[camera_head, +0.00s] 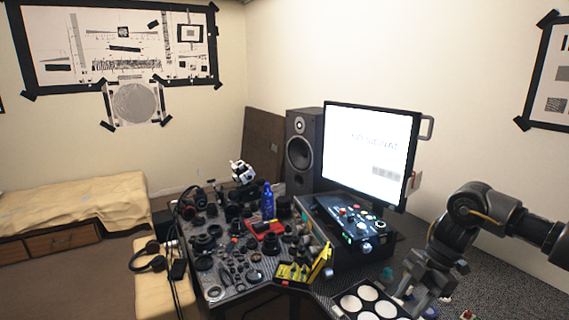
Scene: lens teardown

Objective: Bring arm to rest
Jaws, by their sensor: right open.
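My right arm comes in from the right edge and bends down in front of the monitor. My right gripper (421,293) points down over the near right part of the table, beside a tray with round white wells (368,303). Its jaws are open and I see nothing held in them, though the fingertips are small and partly lost among the items there. My left arm and gripper do not show.
A monitor (370,150) stands behind a control box (352,226), with a speaker (302,150) to its left. Lens parts, a blue bottle (267,202) and a yellow case (301,270) crowd the table. Headphones (148,257) lie left. Free room shows above the table.

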